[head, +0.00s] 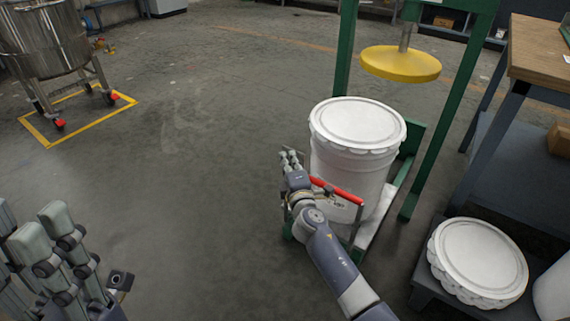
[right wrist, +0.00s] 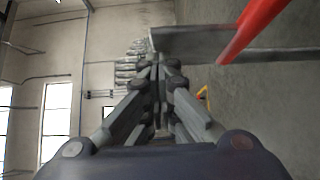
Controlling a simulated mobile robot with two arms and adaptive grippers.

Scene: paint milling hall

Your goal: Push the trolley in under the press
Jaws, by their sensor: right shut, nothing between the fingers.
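The trolley's red handle bar (head: 337,190) runs along its near side, and a white lidded pail (head: 352,178) stands upright on the trolley. The press has a green frame (head: 438,125) and a round yellow plate (head: 401,64) hanging above and beyond the pail, to its right in the picture. My right gripper (head: 291,156) is shut and empty beside the left end of the red bar. The bar also crosses the upper right of the right wrist view (right wrist: 256,27), apart from the fingers. My left gripper (head: 45,238) is low at the left edge, partly cut off.
A wooden-topped bench (head: 540,48) stands to the right of the press.

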